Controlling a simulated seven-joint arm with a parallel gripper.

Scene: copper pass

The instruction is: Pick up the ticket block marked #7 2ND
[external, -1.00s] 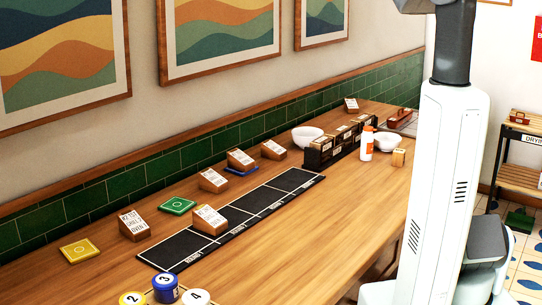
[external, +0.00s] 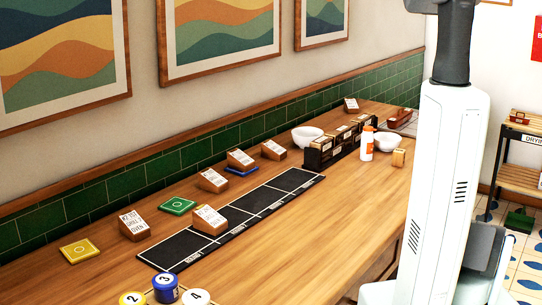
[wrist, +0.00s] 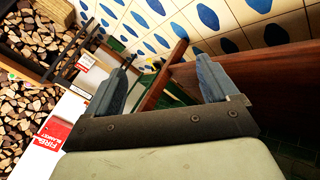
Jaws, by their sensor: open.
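Several wooden ticket blocks with sloped white labels stand on the wooden counter in the external view. One block (external: 134,227) is at the near left. Another block (external: 209,220) sits on the black lane mat (external: 172,250). More stand toward the back: one block (external: 213,180), one block (external: 240,160), one block (external: 273,150) and a far block (external: 351,105). The label print is too small to tell which is #7 2ND. My gripper (wrist: 165,80) shows in the wrist view, open with nothing between its fingers. It is outside the external view, and no ticket block shows in the wrist view.
The counter (external: 330,225) is clear right of the mat. Numbered round pieces (external: 165,289) stand at the front. A dark rack (external: 338,143), white bowls (external: 308,137) and a bottle (external: 366,145) stand toward the back. The wrist view shows tiled floor (wrist: 225,15) and stacked logs (wrist: 35,35).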

